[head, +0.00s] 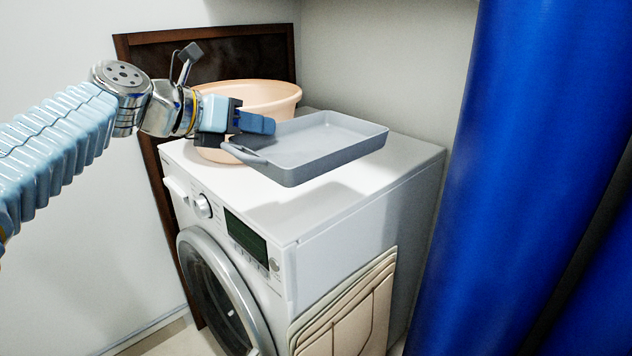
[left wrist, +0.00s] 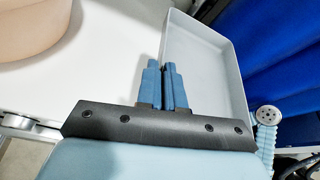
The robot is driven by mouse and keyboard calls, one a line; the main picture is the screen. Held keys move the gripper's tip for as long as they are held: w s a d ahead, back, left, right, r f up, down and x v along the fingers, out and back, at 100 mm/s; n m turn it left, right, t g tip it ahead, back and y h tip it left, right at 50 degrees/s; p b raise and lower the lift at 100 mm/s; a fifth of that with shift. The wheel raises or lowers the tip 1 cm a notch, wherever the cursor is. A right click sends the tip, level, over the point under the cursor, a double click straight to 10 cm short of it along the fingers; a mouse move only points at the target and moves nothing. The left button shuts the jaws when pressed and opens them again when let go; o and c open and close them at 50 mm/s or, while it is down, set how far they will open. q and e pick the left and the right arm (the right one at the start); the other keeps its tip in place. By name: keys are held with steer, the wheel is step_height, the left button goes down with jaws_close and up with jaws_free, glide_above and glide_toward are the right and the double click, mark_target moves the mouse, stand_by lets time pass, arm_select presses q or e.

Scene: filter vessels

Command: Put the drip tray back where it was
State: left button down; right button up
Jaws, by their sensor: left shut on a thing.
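The drip tray (head: 325,143) is a shallow grey rectangular tray with a handle at its left end. It is in the air above the front right part of the washing machine top, with a shadow below it. My left gripper (head: 268,124) is shut on the tray's left end, at the handle side. In the left wrist view, the closed blue fingers (left wrist: 166,88) overlap the near end of the tray (left wrist: 205,62) and hide part of it. My right gripper is not in view.
A white washing machine (head: 420,165) stands below the tray. A peach basin (head: 270,94) sits on its back left, behind my gripper. Folded beige boards (head: 345,310) lean on its right side.

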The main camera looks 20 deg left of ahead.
arm_select(q)
steer(key=shift+w+d+f, duration=0.15)
steer(key=shift+w+d, duration=0.15)
steer(key=shift+d, duration=0.2)
steer(key=shift+w+d+f, duration=0.15)
steer(key=shift+w+d, duration=0.1)
steer(key=shift+d, duration=0.25)
steer(key=w+a+f, duration=0.2)
steer(key=w, duration=0.1)
steer(key=w+a+f, duration=0.2)
steer(key=w+f, duration=0.1)
steer(key=w+a+f, duration=0.2)
steer(key=w+f, duration=0.1)
steer(key=w, duration=0.1)
steer(key=shift+a, duration=0.3)
steer(key=shift+w+a+f, duration=0.2)
steer(key=shift+w+f, duration=0.1)
steer(key=shift+f, duration=0.25)
steer(key=shift+w+a+f, duration=0.1)
steer(key=shift+w+f, duration=0.05)
steer(key=shift+f, duration=1.55)
steer(key=shift+f, duration=0.1)
steer(key=c, duration=1.3)
jaws_free()
steer(key=shift+o, duration=0.2)
